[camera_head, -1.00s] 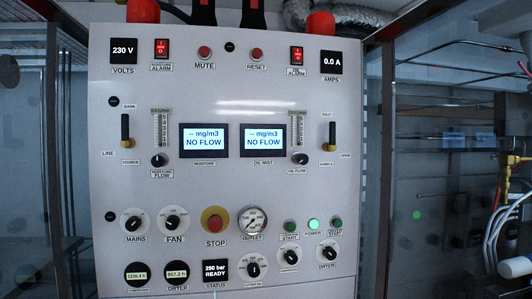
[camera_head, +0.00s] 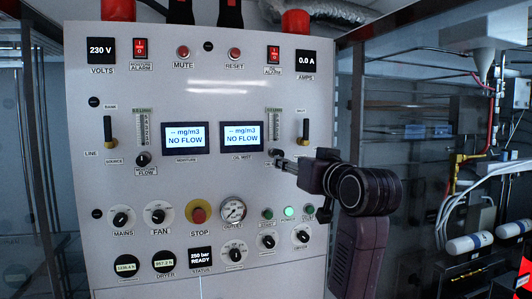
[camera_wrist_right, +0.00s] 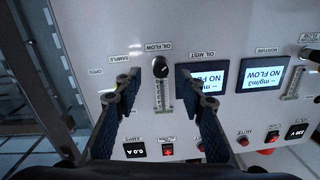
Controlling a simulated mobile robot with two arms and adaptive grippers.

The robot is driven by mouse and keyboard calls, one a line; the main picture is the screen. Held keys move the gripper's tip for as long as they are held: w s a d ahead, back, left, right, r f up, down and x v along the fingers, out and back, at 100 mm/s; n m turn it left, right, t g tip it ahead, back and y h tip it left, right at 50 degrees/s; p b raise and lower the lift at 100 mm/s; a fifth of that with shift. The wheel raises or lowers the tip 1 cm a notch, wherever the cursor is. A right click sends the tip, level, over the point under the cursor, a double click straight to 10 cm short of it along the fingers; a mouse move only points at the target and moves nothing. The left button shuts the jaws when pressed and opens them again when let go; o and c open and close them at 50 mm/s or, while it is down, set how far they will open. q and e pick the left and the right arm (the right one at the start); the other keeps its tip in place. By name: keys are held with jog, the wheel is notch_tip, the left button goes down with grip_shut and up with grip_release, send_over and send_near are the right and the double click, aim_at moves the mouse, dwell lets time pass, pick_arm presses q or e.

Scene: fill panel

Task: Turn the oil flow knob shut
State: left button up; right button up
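The oil flow knob (camera_wrist_right: 162,68) is a small round black knob on the white panel (camera_head: 88,180), beside its narrow flow gauge (camera_wrist_right: 159,97). In the right wrist view, the picture is upside down, and the knob shows between the two fingertips of my right gripper (camera_wrist_right: 157,76). The fingers are open and spread apart on either side of it, with no contact visible. In the head view my right gripper (camera_head: 281,161) reaches in from the right and its tips hide most of the knob and its label. My left gripper is not in view.
The oil mist display (camera_head: 243,137) reads NO FLOW, left of my gripper. The sample lever (camera_head: 305,130) stands close by on the right. The moisture flow knob (camera_head: 142,159) is farther left. Buttons and dials sit below. Pipes and cables (camera_head: 455,180) run at the right.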

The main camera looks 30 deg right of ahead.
aim_at(280, 155)
jog(key=w+p, duration=0.1)
jog(key=w, duration=0.1)
jog(key=w+d+p, duration=0.1)
jog(key=w, duration=0.1)
jog(key=w+r+p, duration=0.1)
jog(key=w+p, duration=0.1)
jog(key=shift+w+d, duration=0.15)
jog(key=shift+w, duration=0.5)
jog(key=shift+f, duration=0.1)
jog(key=shift+c, duration=0.4)
grip_shut()
